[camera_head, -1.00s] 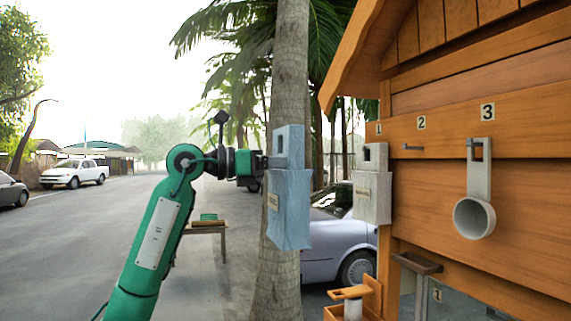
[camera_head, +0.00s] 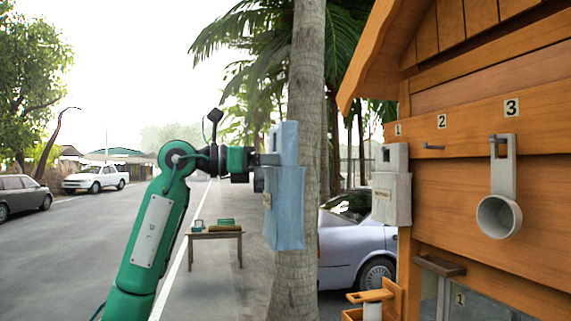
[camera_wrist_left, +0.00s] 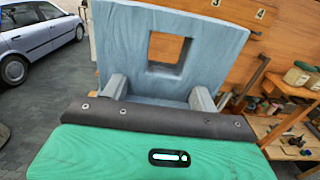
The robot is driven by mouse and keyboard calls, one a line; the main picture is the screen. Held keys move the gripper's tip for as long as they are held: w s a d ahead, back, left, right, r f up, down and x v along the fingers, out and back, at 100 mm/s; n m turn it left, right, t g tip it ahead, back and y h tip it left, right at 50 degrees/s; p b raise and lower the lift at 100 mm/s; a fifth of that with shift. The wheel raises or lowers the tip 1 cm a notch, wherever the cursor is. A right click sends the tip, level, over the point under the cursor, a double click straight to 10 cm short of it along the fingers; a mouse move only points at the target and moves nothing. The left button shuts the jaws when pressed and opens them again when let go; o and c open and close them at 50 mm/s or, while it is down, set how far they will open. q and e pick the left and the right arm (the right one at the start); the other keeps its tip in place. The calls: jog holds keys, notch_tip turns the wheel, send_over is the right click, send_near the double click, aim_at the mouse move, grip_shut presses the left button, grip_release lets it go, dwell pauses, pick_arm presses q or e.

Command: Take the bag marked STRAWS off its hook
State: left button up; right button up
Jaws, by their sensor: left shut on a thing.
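A light blue bag (camera_head: 284,205) with a stiff top plate hangs upright from my left gripper (camera_head: 268,159), in front of the palm trunk and clear of the stall. A small label shows on its left side, too small to read. In the left wrist view, the fingers of my left gripper (camera_wrist_left: 160,97) are shut on the blue bag (camera_wrist_left: 120,45), below the square hole in its plate. Hook 2 (camera_head: 433,147) is bare. A pale grey bag (camera_head: 392,197) hangs under number 1. My right gripper is out of view.
A grey holder with a round cup (camera_head: 499,215) hangs on hook 3 of the wooden stall (camera_head: 540,130). A low wooden table (camera_head: 214,235) with small items stands behind my arm. Cars are parked beyond. Open pavement lies left.

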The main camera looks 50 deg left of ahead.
pick_arm(q)
jog(key=shift+b+v, duration=0.75)
jog(key=shift+v, duration=1.6)
